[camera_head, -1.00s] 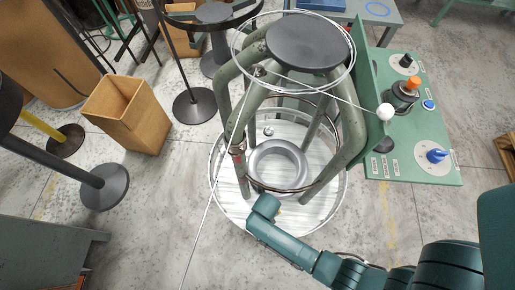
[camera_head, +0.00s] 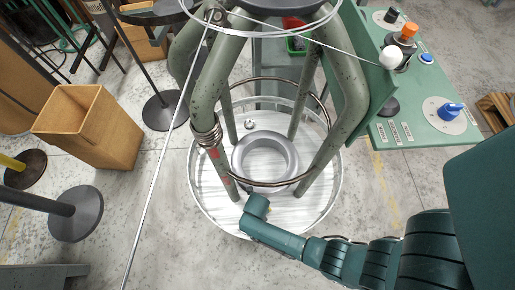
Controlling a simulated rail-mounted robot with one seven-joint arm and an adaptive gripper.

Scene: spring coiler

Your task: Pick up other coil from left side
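A thin pale wire is looped in a coil (camera_head: 262,34) around the top of the green-grey coiler frame (camera_head: 222,80), and one strand (camera_head: 160,170) runs down to the lower left. A second, darker ring of wire (camera_head: 255,82) circles the frame's legs. I cannot make out with certainty a separate coil on the left side. My teal arm comes in from the lower right, and its last visible joint is over the front rim of the round pale tray (camera_head: 215,195). My gripper's fingers do not show.
A thick grey ring (camera_head: 265,158) lies inside the tray. A cardboard box (camera_head: 88,125) and black stand bases (camera_head: 76,213) are at the left. A green control panel (camera_head: 415,75) with knobs stands at the right. Bare floor lies between the box and the tray.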

